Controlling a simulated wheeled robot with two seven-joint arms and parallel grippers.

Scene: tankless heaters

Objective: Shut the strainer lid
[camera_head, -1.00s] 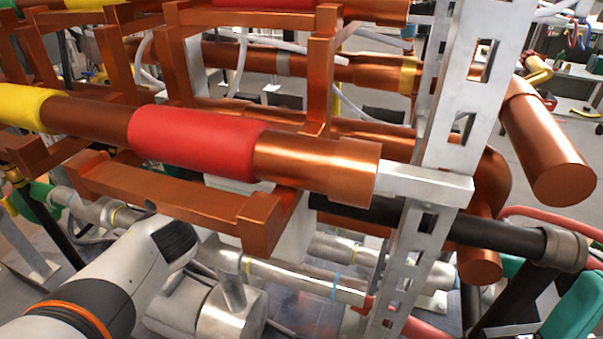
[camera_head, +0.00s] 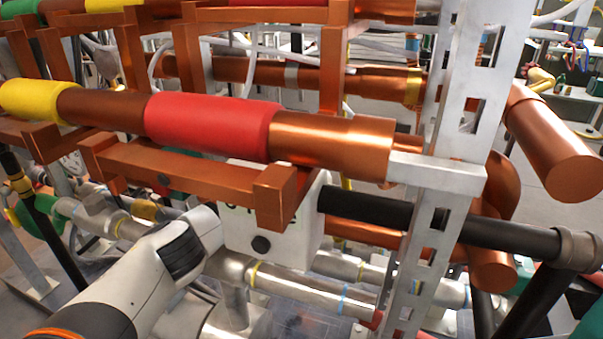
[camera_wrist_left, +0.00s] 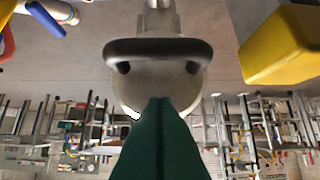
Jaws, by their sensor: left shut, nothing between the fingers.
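In the left wrist view, a round grey metal part with a dark bar handle (camera_wrist_left: 160,48) is straight ahead; it looks like the strainer lid, but I cannot tell how far open it is. My left gripper (camera_wrist_left: 160,102) shows as two green fingers pressed together, empty. Their tips overlap the lower part of the round grey body in the picture; I cannot tell whether they touch it. In the head view, my left arm comes in from the lower left and its gripper is hidden. I cannot pick out the strainer there. My right gripper is not in view.
A copper pipe with a red sleeve (camera_head: 212,127) and a copper bracket (camera_head: 190,178) cross above my left arm. A white box (camera_head: 275,235), silver pipes (camera_head: 300,288) and a perforated metal post (camera_head: 440,160) stand close. A yellow block (camera_wrist_left: 285,45) is at the wrist view's upper right.

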